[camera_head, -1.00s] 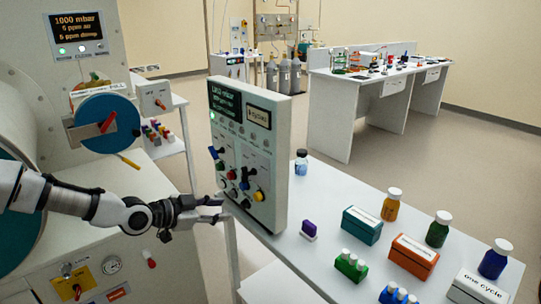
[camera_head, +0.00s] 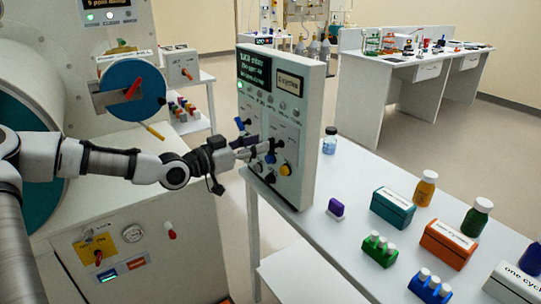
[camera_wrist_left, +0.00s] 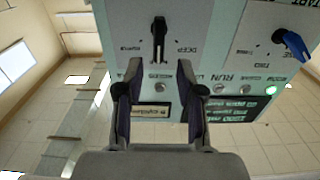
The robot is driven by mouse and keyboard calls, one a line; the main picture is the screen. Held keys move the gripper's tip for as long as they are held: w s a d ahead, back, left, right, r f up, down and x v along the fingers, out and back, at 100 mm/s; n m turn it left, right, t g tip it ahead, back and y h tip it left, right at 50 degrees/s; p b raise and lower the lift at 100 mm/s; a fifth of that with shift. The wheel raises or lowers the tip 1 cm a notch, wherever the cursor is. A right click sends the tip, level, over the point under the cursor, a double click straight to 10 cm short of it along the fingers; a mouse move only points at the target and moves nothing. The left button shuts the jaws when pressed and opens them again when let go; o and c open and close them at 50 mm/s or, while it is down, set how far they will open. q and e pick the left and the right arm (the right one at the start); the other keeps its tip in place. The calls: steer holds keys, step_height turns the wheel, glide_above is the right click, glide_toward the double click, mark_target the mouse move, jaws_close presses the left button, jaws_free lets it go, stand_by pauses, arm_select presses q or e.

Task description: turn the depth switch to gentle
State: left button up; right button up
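The depth switch (camera_wrist_left: 159,38) is a black knob on the pale control panel in the left wrist view. It stands roughly straight up and down in that picture, with a label reading DEEP to its right and a smaller label, too blurred to read, to its left. My left gripper (camera_wrist_left: 158,72) is open, with its fingers either side of the line to the knob; whether they touch it I cannot tell. In the head view the left gripper (camera_head: 253,147) is at the front of the control panel (camera_head: 318,130) and hides part of its knobs. My right gripper is not in view.
The panel also carries a blue switch (camera_wrist_left: 294,44), a yellow knob (camera_head: 285,170) and a lit green lamp (camera_wrist_left: 271,90). It stands on a white table (camera_head: 345,240) with bottles and boxes to the right. A glovebox with a blue disc (camera_head: 133,95) is at left.

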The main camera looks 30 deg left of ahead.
mark_target(270, 139)
arm_select(q)
steer(key=shift+x, duration=2.3)
steer(key=shift+d+r, duration=0.1)
steer(key=shift+r, duration=0.1)
steer(key=shift+s, duration=0.1)
steer(key=shift+c, duration=0.3)
jaws_close()
